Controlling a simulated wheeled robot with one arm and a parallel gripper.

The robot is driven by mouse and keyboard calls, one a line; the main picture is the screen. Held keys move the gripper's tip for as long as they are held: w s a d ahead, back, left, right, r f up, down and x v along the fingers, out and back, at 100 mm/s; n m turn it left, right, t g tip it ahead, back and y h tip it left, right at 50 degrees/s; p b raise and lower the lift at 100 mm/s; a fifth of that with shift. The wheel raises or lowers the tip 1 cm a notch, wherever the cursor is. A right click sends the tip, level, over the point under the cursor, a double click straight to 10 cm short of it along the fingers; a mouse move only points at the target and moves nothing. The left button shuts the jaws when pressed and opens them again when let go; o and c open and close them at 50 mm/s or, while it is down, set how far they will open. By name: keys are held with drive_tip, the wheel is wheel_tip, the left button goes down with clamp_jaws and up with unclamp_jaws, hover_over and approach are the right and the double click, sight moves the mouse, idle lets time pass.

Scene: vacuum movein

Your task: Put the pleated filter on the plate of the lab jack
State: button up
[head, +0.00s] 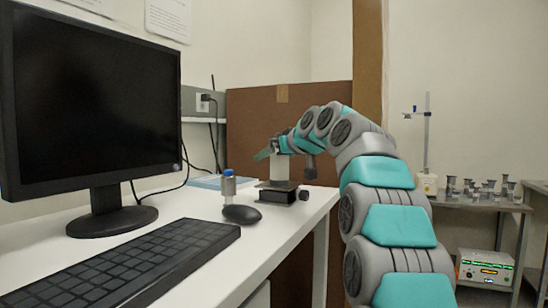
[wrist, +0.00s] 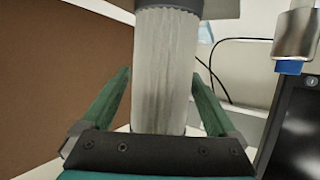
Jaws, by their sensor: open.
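The pleated filter (head: 280,168) is a pale upright cylinder at the far end of the desk. In the head view it stands over the dark plate of the lab jack (head: 277,185) and appears to rest on it. In the wrist view the filter (wrist: 165,75) shows its pleats between my fingers, with a grey band at its end; I cannot tell whether that band is an end cap or the plate. My gripper (head: 268,151) is open around the filter, one finger on each side, with visible gaps in the wrist view (wrist: 161,72).
A silver cylinder with a blue cap (head: 229,186) and a black mouse (head: 241,214) stand left of the jack. A monitor (head: 95,110) and keyboard (head: 125,265) fill the near left. A brown panel (head: 250,130) stands behind. The desk's right edge is close to the jack.

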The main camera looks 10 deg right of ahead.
drive_tip(key=shift+s+d+r, duration=0.1)
drive_tip(key=shift+s+r, duration=0.05)
drive_tip(key=shift+s, duration=0.15)
drive_tip(key=b+v, duration=0.2)
drive_tip(key=v, duration=0.9)
drive_tip(key=shift+s, duration=0.2)
drive_tip(key=shift+d+r, duration=0.1)
drive_tip(key=shift+c, duration=0.3)
idle(1.0)
